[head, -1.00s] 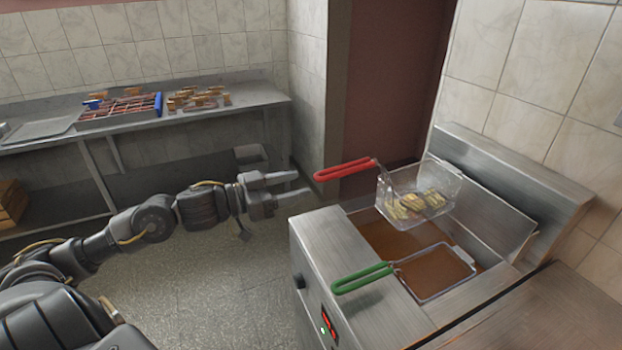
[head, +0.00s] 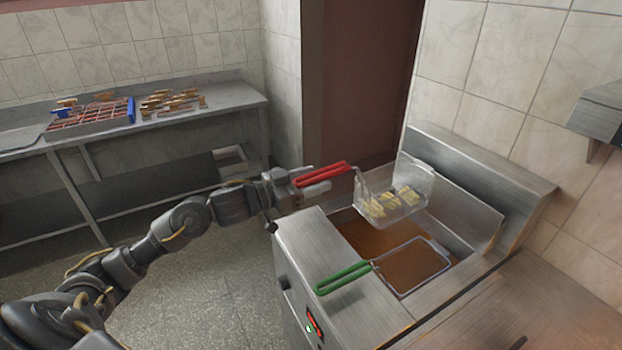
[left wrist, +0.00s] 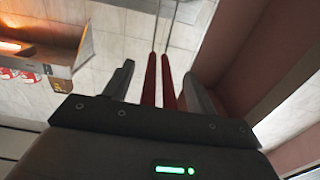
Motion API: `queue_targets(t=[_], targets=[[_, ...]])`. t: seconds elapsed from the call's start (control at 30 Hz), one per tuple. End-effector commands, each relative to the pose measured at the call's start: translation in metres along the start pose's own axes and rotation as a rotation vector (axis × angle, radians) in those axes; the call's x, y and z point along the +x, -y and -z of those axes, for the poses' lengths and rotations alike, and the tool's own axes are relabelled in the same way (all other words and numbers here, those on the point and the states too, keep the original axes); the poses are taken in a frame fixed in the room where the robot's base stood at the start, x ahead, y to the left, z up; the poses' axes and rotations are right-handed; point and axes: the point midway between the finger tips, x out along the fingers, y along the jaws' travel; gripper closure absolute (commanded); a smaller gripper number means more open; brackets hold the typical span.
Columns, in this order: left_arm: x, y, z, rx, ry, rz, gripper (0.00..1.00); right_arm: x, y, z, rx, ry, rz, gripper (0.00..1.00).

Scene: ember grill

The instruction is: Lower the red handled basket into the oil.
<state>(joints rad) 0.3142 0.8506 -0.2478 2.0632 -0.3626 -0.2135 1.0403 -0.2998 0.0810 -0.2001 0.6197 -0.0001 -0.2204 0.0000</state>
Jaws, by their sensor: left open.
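The red handled basket (head: 403,190) holds several yellowish pieces and sits raised above the brown oil (head: 368,236) at the fryer's back. Its red handle (head: 322,174) points left. My left gripper (head: 318,181) is at the handle's end, with its jaws open. In the left wrist view, the two red handle bars (left wrist: 160,82) lie between the open fingers (left wrist: 160,85), with a gap on each side. A green handled basket (head: 412,268) sits low in the front part of the oil, its green handle (head: 346,277) over the fryer's edge. My right gripper is not in view.
The steel fryer (head: 345,308) has a small lit panel on its front. A steel table (head: 225,100) at the back left carries a red and blue rack (head: 90,118) and several small brown pieces. The floor left of the fryer is clear.

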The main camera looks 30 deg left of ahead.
Motion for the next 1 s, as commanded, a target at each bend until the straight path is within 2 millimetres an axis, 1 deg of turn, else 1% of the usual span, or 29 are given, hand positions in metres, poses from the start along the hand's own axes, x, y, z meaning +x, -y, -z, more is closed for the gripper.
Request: queue_targets(t=[0.13, 0.57, 0.6, 0.8, 0.83, 1.0], targets=[[-0.0001, 0.0, -0.0003, 0.0, 0.0, 0.0, 0.43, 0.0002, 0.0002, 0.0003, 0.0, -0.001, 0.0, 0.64], [-0.0004, 0.0, -0.0002, -0.001, 0.0, 0.0, 0.99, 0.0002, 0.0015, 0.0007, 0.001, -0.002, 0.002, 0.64], [-0.0004, 0.0, -0.0002, -0.001, 0.0, 0.0, 0.73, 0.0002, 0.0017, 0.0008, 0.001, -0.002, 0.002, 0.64], [-0.0004, 0.0, -0.0002, -0.001, 0.0, 0.0, 0.99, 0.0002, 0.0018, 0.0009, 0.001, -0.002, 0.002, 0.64], [-0.0004, 0.0, -0.0002, -0.001, 0.0, 0.0, 1.0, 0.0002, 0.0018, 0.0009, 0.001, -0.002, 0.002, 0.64], [-0.0004, 0.0003, 0.0046, 0.0, -0.006, 0.0, 1.0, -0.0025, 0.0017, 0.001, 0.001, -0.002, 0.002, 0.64]])
